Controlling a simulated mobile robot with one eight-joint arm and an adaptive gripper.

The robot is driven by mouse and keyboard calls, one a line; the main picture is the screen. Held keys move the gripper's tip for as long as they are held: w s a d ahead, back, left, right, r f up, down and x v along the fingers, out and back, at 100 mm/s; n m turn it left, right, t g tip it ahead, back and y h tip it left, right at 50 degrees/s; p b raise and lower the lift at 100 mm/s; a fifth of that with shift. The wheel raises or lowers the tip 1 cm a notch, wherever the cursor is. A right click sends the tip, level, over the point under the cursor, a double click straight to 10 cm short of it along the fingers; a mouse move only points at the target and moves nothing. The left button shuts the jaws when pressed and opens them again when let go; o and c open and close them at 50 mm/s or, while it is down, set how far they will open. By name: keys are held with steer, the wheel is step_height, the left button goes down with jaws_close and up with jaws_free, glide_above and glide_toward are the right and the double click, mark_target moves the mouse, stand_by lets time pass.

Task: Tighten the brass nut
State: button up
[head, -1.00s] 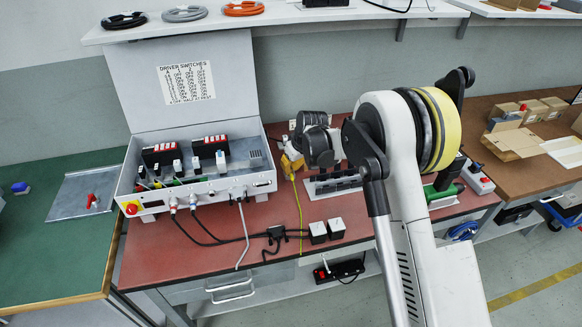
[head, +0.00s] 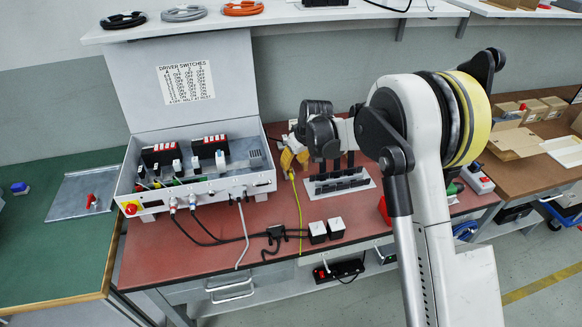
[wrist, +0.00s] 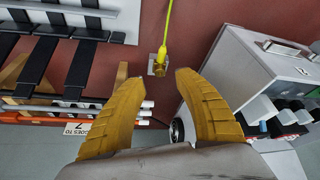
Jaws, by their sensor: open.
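The brass nut (wrist: 158,67) shows in the wrist view at the end of a yellow cable (wrist: 168,30), by a small pale plate on the red-brown bench top. My gripper (wrist: 147,75) is open, with its two yellow ridged fingers spread on either side below the nut in the picture. Nothing is between the fingers, and the nut appears just beyond the tips, apart from them. The nut cannot be made out in that view.
The open control box (head: 205,185) stands left of my gripper; its side also shows in the wrist view (wrist: 245,75). A rack with black slots (head: 340,182) is close on the right.

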steer(key=v, duration=0.7)
steer(key=shift+r, duration=0.3)
steer(key=shift+s+d, duration=0.15)
steer(key=shift+d, duration=0.05)
